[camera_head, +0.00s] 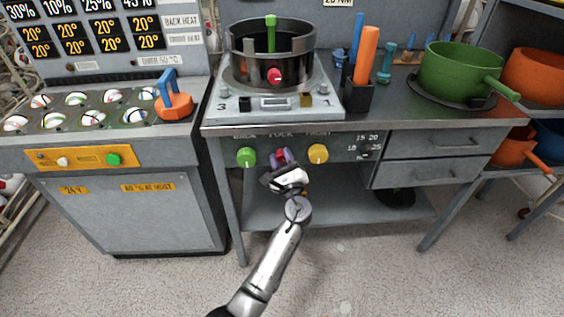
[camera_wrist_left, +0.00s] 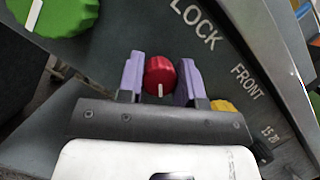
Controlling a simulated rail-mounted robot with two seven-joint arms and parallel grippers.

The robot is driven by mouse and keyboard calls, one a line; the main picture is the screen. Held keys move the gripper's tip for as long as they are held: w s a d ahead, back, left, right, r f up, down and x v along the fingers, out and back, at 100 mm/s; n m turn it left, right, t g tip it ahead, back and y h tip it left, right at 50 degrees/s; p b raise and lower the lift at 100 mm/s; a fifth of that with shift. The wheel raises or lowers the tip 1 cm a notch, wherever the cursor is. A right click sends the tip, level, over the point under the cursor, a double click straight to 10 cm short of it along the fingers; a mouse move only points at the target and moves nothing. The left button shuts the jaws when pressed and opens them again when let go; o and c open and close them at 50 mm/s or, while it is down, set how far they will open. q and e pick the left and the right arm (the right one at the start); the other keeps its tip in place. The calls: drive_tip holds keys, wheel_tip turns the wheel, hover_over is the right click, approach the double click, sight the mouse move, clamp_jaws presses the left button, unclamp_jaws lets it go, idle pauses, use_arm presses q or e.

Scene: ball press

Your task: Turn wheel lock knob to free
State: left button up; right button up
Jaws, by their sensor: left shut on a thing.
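The wheel lock knob (camera_wrist_left: 160,77) is a small red knob below the printed word LOCK (camera_wrist_left: 195,25) in the wrist view. Its white mark points toward the palm of my gripper. My left gripper (camera_head: 282,157) is at the front panel in the head view, with its purple fingers on both sides of the red knob, shut on it. The fingers hide most of the knob in the head view. My right gripper is not in view.
A green knob (camera_head: 246,157) sits left of my gripper and a yellow knob (camera_head: 318,154) sits right of it. Above stands a round metal drum (camera_head: 243,70) on the bench. Drawers (camera_head: 436,144) are at the right. The floor in front is clear.

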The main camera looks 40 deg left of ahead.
use_arm(q)
drive_tip(key=n+g, duration=0.1)
drive_tip(key=n, duration=0.2)
drive_tip(key=n+g, duration=0.1)
drive_tip(key=n, duration=0.2)
drive_tip(key=shift+g+b, duration=0.3)
drive_tip(key=shift+b, duration=0.05)
drive_tip(key=n+g, duration=0.1)
drive_tip(key=n, duration=0.2)
drive_tip(key=shift+n+g+h+p, duration=0.3)
drive_tip(key=shift+n+h, duration=0.1)
drive_tip(key=shift+n, duration=0.5)
drive_tip(key=o, duration=0.9)
